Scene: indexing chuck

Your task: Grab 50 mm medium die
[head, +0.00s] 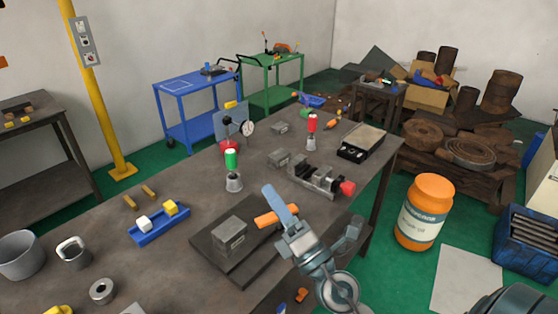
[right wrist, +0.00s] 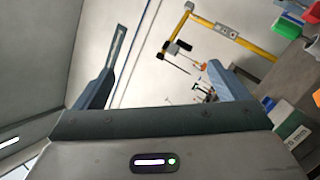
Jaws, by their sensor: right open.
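A grey block (head: 230,236) with small markings on its front sits on a dark plate (head: 244,271) on the workbench. It looks like a die, but its size label is too small to read in the head view. The right wrist view shows a grey-green block (right wrist: 294,132) with partly readable "mm" lettering at the right edge. I cannot tell whether it is the same block. My right gripper (head: 313,208) is above the bench, right of the block and apart from it. Its fingers are spread and empty, as the right wrist view (right wrist: 163,85) also shows. My left gripper is out of view.
An orange bar (head: 276,216) is by the plate, partly behind a finger. A blue tray (head: 160,233) with yellow and white blocks lies left. Smaller grey blocks (head: 279,128) and a vise with a red end (head: 320,181) stand farther back. An orange drum (head: 425,190) stands right.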

